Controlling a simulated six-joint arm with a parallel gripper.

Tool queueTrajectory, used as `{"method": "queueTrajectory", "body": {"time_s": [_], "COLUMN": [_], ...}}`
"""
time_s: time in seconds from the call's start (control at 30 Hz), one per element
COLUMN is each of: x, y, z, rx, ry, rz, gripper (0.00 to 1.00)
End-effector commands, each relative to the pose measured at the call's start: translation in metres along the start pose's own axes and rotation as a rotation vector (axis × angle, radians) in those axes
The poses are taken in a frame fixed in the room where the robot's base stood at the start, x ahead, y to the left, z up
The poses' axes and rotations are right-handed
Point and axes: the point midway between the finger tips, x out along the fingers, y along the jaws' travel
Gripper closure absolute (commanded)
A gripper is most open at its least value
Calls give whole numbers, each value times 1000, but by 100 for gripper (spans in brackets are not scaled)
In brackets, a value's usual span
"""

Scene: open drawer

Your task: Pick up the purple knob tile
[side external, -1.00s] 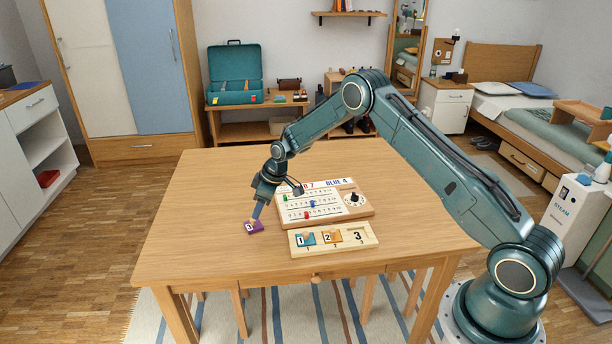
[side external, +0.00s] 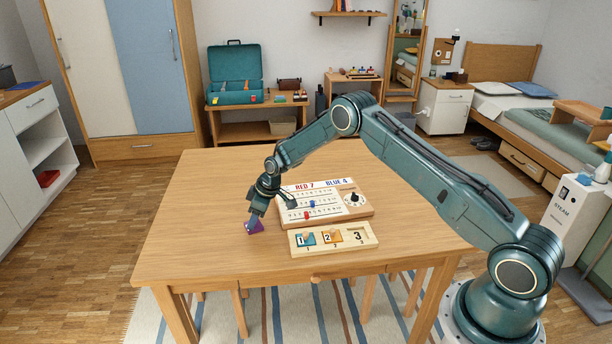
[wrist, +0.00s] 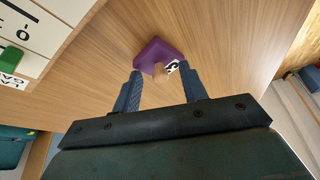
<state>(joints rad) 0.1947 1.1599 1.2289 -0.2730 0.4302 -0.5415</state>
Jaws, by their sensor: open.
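The purple knob tile (side external: 254,227) lies on the wooden table, left of the tile board. In the wrist view the purple tile (wrist: 154,50) shows its white number patch and a small wooden knob (wrist: 160,71). My gripper (side external: 256,213) is low over the tile. In the wrist view my gripper (wrist: 160,72) is open, with one finger on each side of the knob and a gap at both sides. The fingers partly hide the tile in the side view.
The table's left side is clear.

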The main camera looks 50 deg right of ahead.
Motion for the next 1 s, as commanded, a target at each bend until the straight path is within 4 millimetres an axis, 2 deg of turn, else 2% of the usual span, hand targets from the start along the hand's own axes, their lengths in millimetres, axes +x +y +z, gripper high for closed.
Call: {"method": "queueTrajectory", "body": {"time_s": [0.13,0.3,0.37,0.77,1.0], "x": [0,0,0,-3,-20], "y": [0,0,0,0,0], "z": [0,0,0,-1,-8], "rx": [0,0,0,0,0], "ry": [0,0,0,1,1], "rz": [0,0,0,0,0], "gripper": [57,91,100,100,100]}}
